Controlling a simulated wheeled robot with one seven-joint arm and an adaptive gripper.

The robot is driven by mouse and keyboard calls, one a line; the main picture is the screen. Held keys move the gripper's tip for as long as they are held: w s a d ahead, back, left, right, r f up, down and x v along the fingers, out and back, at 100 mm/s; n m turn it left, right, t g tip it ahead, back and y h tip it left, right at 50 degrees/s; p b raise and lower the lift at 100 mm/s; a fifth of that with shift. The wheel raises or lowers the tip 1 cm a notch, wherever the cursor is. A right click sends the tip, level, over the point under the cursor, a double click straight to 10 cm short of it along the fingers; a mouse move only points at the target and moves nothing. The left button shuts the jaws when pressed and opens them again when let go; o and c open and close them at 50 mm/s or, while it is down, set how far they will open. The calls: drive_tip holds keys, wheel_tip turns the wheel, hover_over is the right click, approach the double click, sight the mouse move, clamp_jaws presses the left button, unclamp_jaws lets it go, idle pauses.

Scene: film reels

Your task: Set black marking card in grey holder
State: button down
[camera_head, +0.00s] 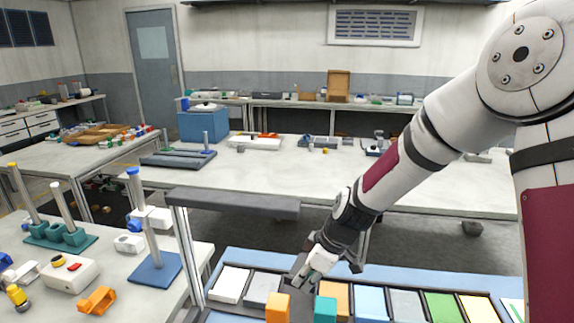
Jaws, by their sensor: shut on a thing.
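My gripper (304,273) is low over a blue-framed tray (243,258) of coloured cards at the bottom of the head view. It is shut on a thin dark piece (298,267), which looks like the black marking card; the fingers hide most of it. The piece is in the row between a grey card (262,289) and an orange card (335,293). I cannot tell whether it still touches the tray. No grey holder can be named for sure; a long grey bar (232,203) stands at the near edge of the middle table.
An orange block (277,308) and a teal block (325,309) stand in front of my gripper. A white card (231,284) and light blue, green and yellow cards share the tray. The left table (120,285) holds posts and small parts. The middle table (290,178) is largely clear.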

drive_tip(key=s+d+f+m+t+h, duration=0.1)
drive_tip(key=d+m, duration=0.3)
drive_tip(key=d+f+m+h, duration=0.1)
drive_tip(key=d+m, duration=0.3)
drive_tip(key=d, duration=0.1)
drive_tip(key=s+d+f+m+t+h, duration=0.1)
drive_tip(key=d+m+h, duration=0.1)
drive_tip(key=d+m, duration=0.3)
drive_tip(key=shift+s+f+t, duration=0.15)
drive_tip(key=shift+s+t, duration=0.15)
drive_tip(key=shift+s, duration=0.05)
